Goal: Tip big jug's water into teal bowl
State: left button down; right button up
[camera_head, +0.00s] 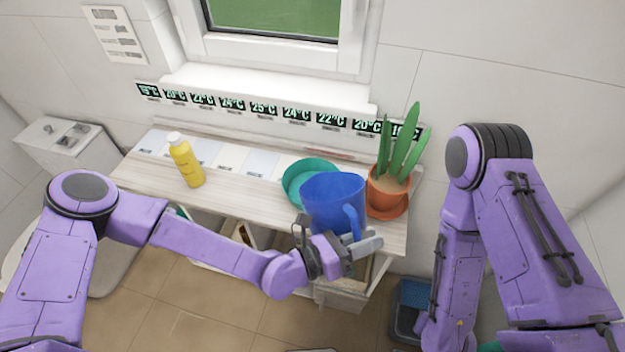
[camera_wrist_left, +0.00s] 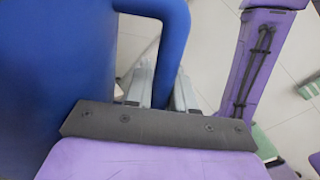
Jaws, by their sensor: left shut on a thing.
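The big blue jug (camera_head: 333,197) is at the front edge of the cart top, in front of and right of the teal bowl (camera_head: 303,172). It hides part of the bowl. My left gripper (camera_head: 354,245) is shut on the jug's handle. In the left wrist view the fingers (camera_wrist_left: 160,88) close around the blue handle (camera_wrist_left: 176,40), and the jug body fills the left side. The jug looks about upright. Its water is not visible, and I cannot tell whether its base touches the top. My right arm is at the right; its gripper is out of view.
A potted plant (camera_head: 388,191) stands close to the right of the jug. A yellow bottle (camera_head: 187,162) stands at the left of the wooden top (camera_head: 235,196). The wall with a window is behind. A blue-grey bin (camera_head: 408,305) stands on the floor at right.

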aim_at(353, 198)
pick_arm(q)
jog(key=r, duration=0.1)
jog(key=w, duration=0.1)
jog(key=r+n, duration=0.1)
jog(key=shift+w+a+r, duration=0.2)
jog(key=shift+a+r, duration=0.05)
jog(key=shift+r, duration=0.05)
jog(key=shift+w+a+r+n+b, duration=0.2)
jog(key=shift+w+r+n+b, duration=0.4)
jog(key=shift+n+b, duration=0.3)
jog(key=shift+w+a+r+n+b, duration=0.2)
jog(key=shift+w+r+n+b, duration=0.3)
jog(key=shift+w+n+b, duration=0.3)
jog(key=shift+w+a+r+n+b, duration=0.1)
jog(key=shift+w+r+n+b, duration=0.1)
jog(key=shift+w+r+n, duration=0.2)
jog(key=shift+w+a+r+n+b, duration=0.1)
jog(key=shift+w+r+n+b, duration=0.15)
jog(key=shift+r, duration=0.25)
jog(key=shift+w+a+r+n, duration=0.1)
jog(key=shift+w+r+n, duration=0.05)
jog(key=shift+r+n, duration=0.2)
jog(key=shift+w, duration=0.15)
jog(key=shift+w+a+r+n+b, duration=0.2)
jog(key=shift+w+n+b, duration=0.35)
jog(key=shift+b, duration=0.3)
jog(key=shift+w+n+b, duration=0.15)
jog(key=shift+n+b, duration=0.1)
jog(key=shift+b, duration=0.05)
jog(key=shift+a+r, duration=0.1)
